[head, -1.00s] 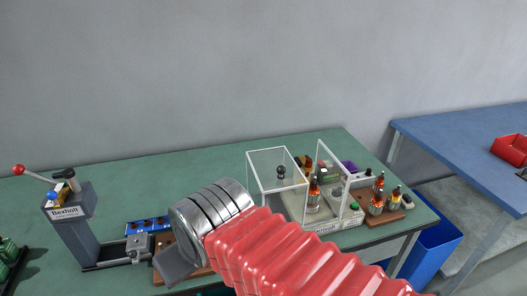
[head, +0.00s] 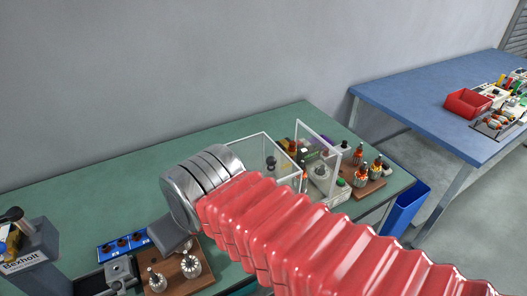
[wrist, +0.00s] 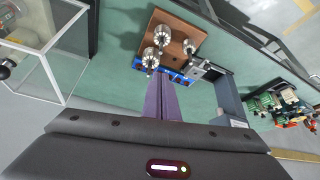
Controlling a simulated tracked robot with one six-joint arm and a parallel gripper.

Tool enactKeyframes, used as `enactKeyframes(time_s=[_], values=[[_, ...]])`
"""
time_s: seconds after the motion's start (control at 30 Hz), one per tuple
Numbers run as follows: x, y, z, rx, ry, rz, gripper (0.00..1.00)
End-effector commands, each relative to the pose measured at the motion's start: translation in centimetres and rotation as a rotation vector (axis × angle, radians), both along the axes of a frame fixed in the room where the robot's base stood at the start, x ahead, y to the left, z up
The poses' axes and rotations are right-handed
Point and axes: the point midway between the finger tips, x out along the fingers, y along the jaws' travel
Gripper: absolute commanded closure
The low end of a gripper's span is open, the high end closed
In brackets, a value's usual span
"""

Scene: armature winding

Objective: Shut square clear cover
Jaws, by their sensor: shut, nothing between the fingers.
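The square clear cover (head: 262,140) has a thin white frame and a dark knob (head: 271,162), and its lower part is hidden behind my red-sleeved arm. A clear framed panel (head: 316,140) stands upright and swung out at its right side, with a gap between. In the wrist view the clear cover (wrist: 62,52) is at the upper left, with the dark knob at the left edge. My gripper (wrist: 162,84) has its dark purple fingers together and empty, apart from the cover. In the head view its fingertips are hidden.
A wooden block with metal armatures (head: 190,263) and a blue tray (head: 125,243) are on the green bench near my gripper. A grey Bexholt press (head: 30,255) is at the left. A blue bench (head: 420,105) is at the right.

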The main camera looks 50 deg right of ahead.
Motion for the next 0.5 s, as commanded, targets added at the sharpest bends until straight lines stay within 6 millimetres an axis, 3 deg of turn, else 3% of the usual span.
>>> enactKeyframes(time_s=[0.23,0.5], values=[[0.3,-0.4,0.5,-0.011,0.013,0.014,1.0],[1.8,-4.1,2.9,-0.078,0.109,0.143,1.0]])
